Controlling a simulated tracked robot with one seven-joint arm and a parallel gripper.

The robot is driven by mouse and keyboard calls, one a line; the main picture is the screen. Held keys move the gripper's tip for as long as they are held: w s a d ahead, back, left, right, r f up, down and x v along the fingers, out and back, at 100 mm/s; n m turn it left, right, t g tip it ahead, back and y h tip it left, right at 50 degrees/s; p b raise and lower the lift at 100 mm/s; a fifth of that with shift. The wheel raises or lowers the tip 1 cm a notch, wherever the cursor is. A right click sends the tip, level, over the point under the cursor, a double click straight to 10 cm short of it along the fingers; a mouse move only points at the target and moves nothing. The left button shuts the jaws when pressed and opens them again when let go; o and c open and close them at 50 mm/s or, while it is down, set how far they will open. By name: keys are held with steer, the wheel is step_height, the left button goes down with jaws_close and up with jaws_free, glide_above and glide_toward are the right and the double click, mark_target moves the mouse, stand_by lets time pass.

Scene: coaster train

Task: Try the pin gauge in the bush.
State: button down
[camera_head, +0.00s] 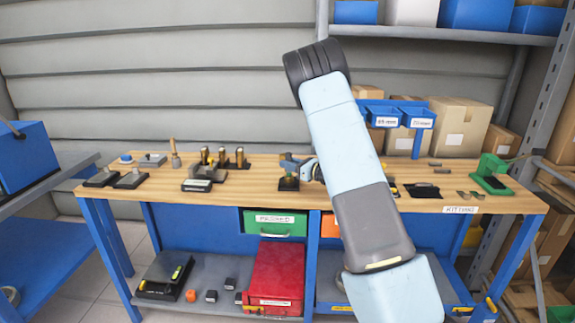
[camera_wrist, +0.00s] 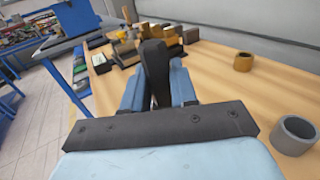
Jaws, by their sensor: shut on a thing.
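My gripper (camera_wrist: 157,85) is shut on a dark, round-topped piece (camera_wrist: 155,62), which looks like the handle of the pin gauge. Its lower end is hidden between the jaws and behind the wrist plate. A brass ring (camera_wrist: 243,61) and a larger grey ring (camera_wrist: 292,135) stand on the bench to the right in the wrist view, apart from my gripper. Either could be the bush; I cannot tell which. In the head view my gripper (camera_head: 297,168) is low over the middle of the bench, partly behind my arm, with a dark block (camera_head: 288,183) below it.
The wooden bench top (camera_head: 260,172) holds dark upright pieces with brass tops (camera_head: 222,157) to the left of my gripper. A green device (camera_head: 491,175) stands at the right end. Blue labelled bins (camera_head: 400,116) and cartons (camera_head: 460,122) are at the back. Bare wood surrounds both rings.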

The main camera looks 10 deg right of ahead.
steer(key=c, duration=0.8)
jaws_free()
